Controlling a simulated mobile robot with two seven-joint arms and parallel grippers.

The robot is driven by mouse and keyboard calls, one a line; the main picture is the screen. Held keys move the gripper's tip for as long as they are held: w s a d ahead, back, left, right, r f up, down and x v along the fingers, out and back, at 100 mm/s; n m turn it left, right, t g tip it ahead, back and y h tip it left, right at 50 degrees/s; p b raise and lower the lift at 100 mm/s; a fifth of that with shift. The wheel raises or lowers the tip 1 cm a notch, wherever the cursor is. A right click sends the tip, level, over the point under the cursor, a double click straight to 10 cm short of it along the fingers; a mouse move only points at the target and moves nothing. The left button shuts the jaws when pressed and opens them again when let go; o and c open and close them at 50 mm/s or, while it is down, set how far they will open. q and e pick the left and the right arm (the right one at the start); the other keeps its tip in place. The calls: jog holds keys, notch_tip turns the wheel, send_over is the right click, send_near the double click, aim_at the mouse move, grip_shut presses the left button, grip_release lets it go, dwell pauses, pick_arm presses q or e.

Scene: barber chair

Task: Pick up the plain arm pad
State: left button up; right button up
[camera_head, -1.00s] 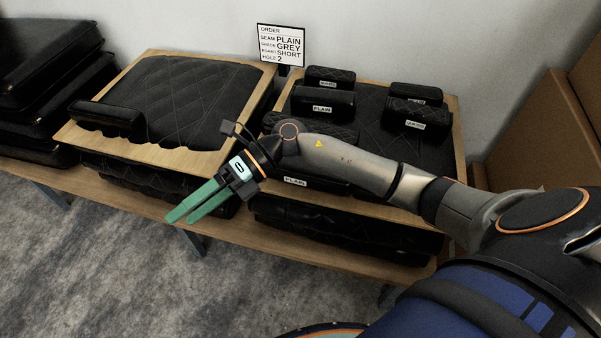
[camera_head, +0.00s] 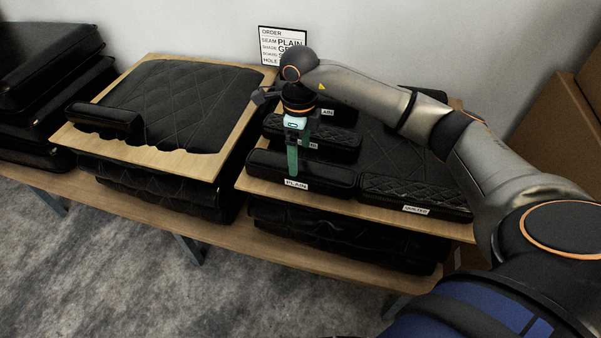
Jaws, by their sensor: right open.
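A long black arm pad (camera_head: 325,178) with a smooth face and a white PLAIN label lies at the front left of the right-hand wooden board (camera_head: 265,190). My right gripper (camera_head: 293,172) points down at this pad, its green fingers seen nearly edge-on and overlapping the pad's top and front. It is open. I cannot tell whether the fingers touch the pad or straddle it. Another pad (camera_head: 340,114), its label partly hidden and ending in "AIN", lies behind my wrist. My left gripper is not in view.
A quilted pad (camera_head: 415,193) lies right beside the front plain pad. Another labelled pad (camera_head: 338,146) is close behind it. An order sign (camera_head: 270,45) is partly covered by my arm. A left board (camera_head: 190,160) holds a quilted cushion and a small pad (camera_head: 103,119).

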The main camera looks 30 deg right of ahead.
aim_at(300, 166)
jog(key=f, duration=0.6)
jog(key=shift+s, duration=0.25)
jog(key=shift+r, duration=0.15)
grip_shut()
dwell(0.4)
